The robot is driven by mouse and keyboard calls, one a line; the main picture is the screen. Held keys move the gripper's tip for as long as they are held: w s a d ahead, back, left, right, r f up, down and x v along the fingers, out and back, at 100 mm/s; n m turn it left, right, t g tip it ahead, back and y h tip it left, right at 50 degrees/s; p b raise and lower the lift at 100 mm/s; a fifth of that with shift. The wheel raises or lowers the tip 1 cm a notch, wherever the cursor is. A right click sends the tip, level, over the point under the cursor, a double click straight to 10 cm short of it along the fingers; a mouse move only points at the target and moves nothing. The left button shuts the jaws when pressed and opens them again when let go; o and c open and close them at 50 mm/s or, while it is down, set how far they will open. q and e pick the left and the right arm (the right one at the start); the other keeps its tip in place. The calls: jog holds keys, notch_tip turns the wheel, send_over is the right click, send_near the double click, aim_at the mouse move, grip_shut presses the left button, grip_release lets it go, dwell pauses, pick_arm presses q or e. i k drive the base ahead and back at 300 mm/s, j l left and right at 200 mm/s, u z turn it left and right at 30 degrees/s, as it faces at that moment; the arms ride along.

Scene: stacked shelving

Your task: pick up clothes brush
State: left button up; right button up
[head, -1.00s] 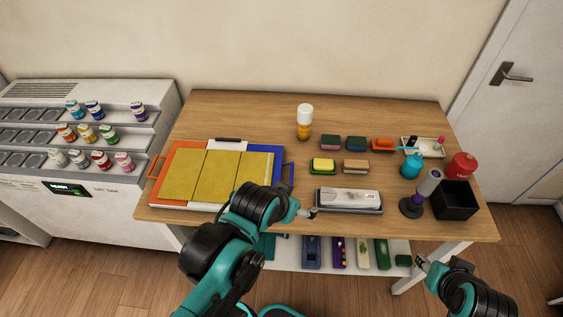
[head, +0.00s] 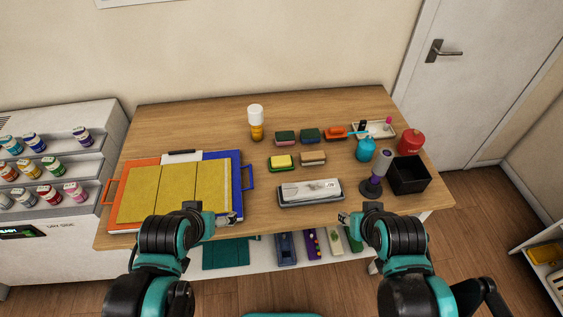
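I cannot tell for sure which thing is the clothes brush. A small tan and dark block (head: 312,157) lies mid-table in the head view and may be it; an orange-topped item (head: 335,133) lies behind it to the right. My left gripper (head: 233,218) is over the front edge of the table, by the corner of the board with yellow panels.
A sharpening-stone-like block in a grey tray (head: 311,192) lies between the grippers and the small blocks. The table's back left is clear.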

aim_at(312, 157)
jog(key=i+l+u, duration=0.15)
jog(key=l+u, duration=0.3)
jog(key=i+l+u, duration=0.1)
jog(key=l+u, duration=0.15)
jog(key=u, duration=0.2)
jog(key=l+u, duration=0.4)
